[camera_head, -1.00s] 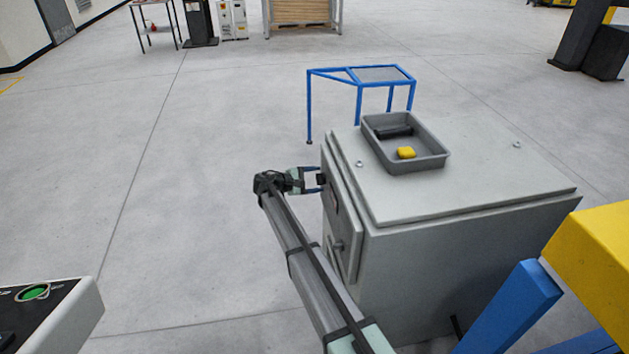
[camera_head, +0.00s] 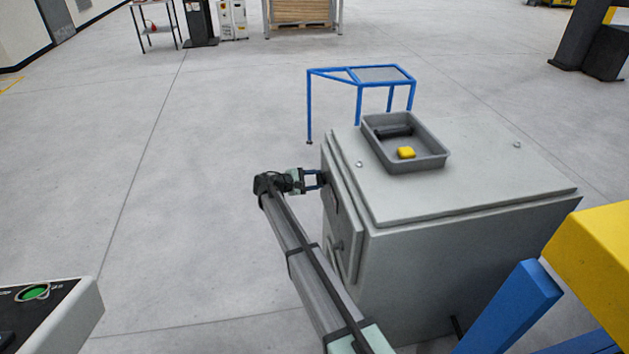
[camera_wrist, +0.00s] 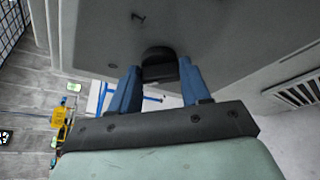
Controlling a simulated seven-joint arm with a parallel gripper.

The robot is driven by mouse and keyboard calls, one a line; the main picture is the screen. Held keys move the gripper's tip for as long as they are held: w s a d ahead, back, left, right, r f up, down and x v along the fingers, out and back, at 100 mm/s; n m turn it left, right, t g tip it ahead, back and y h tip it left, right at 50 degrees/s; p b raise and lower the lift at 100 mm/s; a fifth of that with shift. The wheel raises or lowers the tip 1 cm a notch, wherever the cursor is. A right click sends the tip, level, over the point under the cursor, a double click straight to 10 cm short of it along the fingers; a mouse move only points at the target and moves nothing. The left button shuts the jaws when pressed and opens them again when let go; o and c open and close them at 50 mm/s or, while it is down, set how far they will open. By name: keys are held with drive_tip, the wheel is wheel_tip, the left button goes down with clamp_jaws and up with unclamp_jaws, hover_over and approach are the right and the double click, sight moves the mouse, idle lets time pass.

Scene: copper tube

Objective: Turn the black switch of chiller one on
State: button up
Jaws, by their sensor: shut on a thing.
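The chiller is a grey cabinet (camera_head: 460,265) on the right in the head view. Its front panel (camera_wrist: 210,30) fills the upper part of the wrist view. The black switch (camera_wrist: 159,62) stands out from that panel, between the blue fingers of my gripper (camera_wrist: 158,82). My gripper (camera_head: 314,179) also shows in the head view, reaching the cabinet's left-facing front near its upper far corner. It is shut on the black switch. The fingers hide part of the switch, and its turn position is hard to read.
A grey tray (camera_head: 437,163) with a black item (camera_head: 394,132) and a yellow item (camera_head: 406,153) sits on the cabinet top. A blue frame stand (camera_head: 309,105) is behind. Open floor (camera_head: 180,220) lies left of my arm. A vented surface (camera_wrist: 297,93) shows at right in the wrist view.

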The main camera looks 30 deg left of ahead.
drive_tip(key=shift+f+m+t+h, duration=0.35)
drive_tip(key=shift+m+t, duration=0.55)
drive_tip(key=shift+m, duration=1.85)
drive_tip(key=shift+f+m+t+h, duration=0.15)
drive_tip(key=shift+m+t+h, duration=0.6)
drive_tip(key=shift+m, duration=1.95)
drive_tip(key=shift+f+m+t+h, duration=0.3)
drive_tip(key=shift+m+t, duration=0.75)
drive_tip(key=shift+m, duration=2)
drive_tip(key=o, duration=1.1)
drive_tip(key=shift+c, duration=0.2)
drive_tip(key=shift+s, duration=0.1)
drive_tip(key=v, duration=1.3)
drive_tip(key=shift+a+f, duration=0.15)
drive_tip(key=shift+a, duration=0.1)
